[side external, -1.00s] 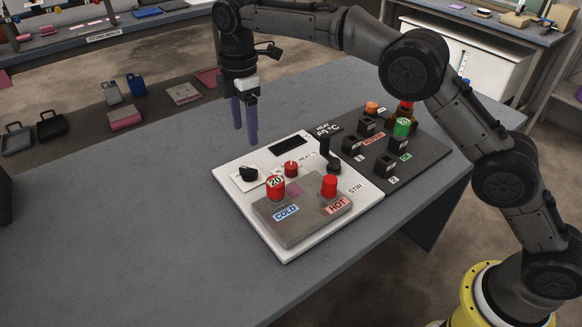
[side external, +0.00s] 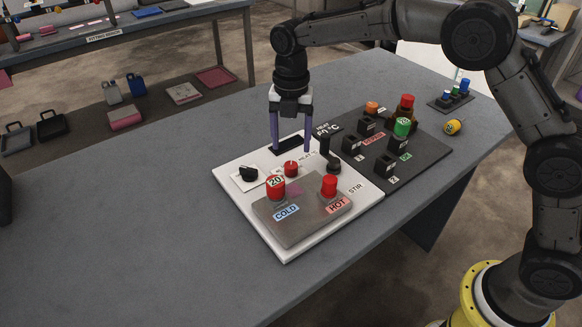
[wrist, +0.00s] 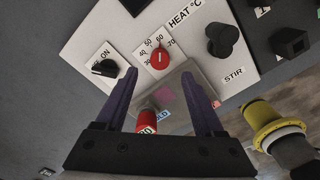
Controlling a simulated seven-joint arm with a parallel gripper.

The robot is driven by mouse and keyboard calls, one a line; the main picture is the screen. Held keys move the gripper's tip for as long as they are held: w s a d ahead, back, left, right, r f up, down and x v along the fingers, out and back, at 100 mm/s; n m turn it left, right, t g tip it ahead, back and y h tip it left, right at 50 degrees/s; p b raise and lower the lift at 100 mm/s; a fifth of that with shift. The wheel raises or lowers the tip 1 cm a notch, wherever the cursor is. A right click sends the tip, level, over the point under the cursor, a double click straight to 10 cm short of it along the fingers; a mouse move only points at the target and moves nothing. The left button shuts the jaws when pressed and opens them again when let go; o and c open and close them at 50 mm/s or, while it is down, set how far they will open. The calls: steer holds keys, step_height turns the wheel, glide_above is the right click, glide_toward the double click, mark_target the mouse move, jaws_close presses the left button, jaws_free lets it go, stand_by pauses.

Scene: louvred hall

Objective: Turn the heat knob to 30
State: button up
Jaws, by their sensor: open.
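The red heat knob (side external: 291,168) is on the white panel (side external: 225,172); it also shows in the wrist view (wrist: 160,59). A number scale with 30 at its left and 60 above surrounds it. Its small white mark points roughly up toward 60; the exact reading is unclear. My gripper (side external: 291,151) points down with its two purple fingers apart and empty. It is above the panel, close to the knob. In the wrist view the knob lies between and just beyond the fingertips (wrist: 159,74), and nothing visibly touches it.
A black ON knob (side external: 248,174) and a black STIR knob (side external: 334,164) flank the heat knob.

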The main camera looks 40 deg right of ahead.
mark_target(291, 165)
steer(key=shift+f, duration=3.55)
steer(key=shift+c, duration=0.3)
jaws_close()
